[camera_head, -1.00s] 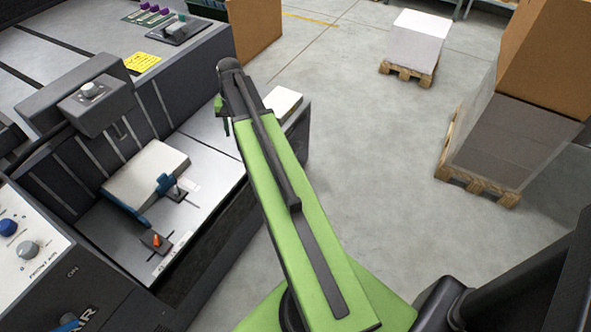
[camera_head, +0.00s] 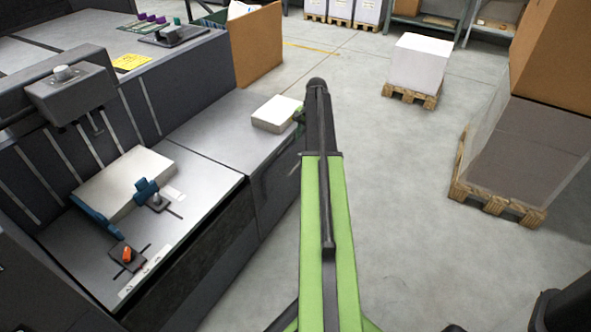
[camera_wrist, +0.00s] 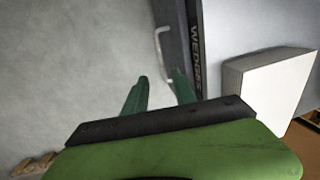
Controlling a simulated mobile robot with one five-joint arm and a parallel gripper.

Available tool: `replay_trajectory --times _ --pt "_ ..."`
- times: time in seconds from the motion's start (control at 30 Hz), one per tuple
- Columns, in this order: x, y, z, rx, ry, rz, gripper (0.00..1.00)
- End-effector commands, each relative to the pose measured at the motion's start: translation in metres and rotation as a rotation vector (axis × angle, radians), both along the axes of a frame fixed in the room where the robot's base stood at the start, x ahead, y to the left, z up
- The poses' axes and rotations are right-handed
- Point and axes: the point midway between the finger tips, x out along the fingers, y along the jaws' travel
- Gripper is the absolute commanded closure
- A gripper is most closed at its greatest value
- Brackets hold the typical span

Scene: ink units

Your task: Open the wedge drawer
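The wedge drawer's dark front (camera_wrist: 177,30), lettered WEDGES, shows in the wrist view. Its pale bar handle (camera_wrist: 160,48) stands out from the front to the left. My gripper (camera_wrist: 160,76) has two green fingers spread apart with nothing between them. The handle lies just beyond the fingertips, roughly in line with the gap, and does not appear to be touched. In the head view my gripper (camera_head: 299,122) is mostly hidden by my arm, beside the machine's right edge. The drawer seems closed, but the view of it is partial.
A white block (camera_head: 277,113) sits on the grey machine top (camera_head: 222,130) close to my gripper; it also shows in the wrist view (camera_wrist: 265,88). A pallet with grey stacks (camera_head: 525,150) stands at the right. Open floor (camera_head: 395,190) lies between.

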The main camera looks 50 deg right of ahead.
Motion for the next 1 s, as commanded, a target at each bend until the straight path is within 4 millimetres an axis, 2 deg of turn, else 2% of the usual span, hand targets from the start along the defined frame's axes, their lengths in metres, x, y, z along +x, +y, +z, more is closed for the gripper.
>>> replay_trajectory --times 0.03,0.1,0.6,0.73,1.0 --pt "0.002 0.0 -0.02 0.0 0.0 0.001 0.67" --pt "0.005 0.001 -0.035 0.0 0.0 0.001 0.67" --pt "0.023 0.006 -0.135 0.0 0.0 0.0 0.67" --pt "0.025 0.006 -0.146 0.0 0.0 0.0 0.67" --pt "0.026 0.006 -0.144 -0.001 0.0 0.0 0.67"
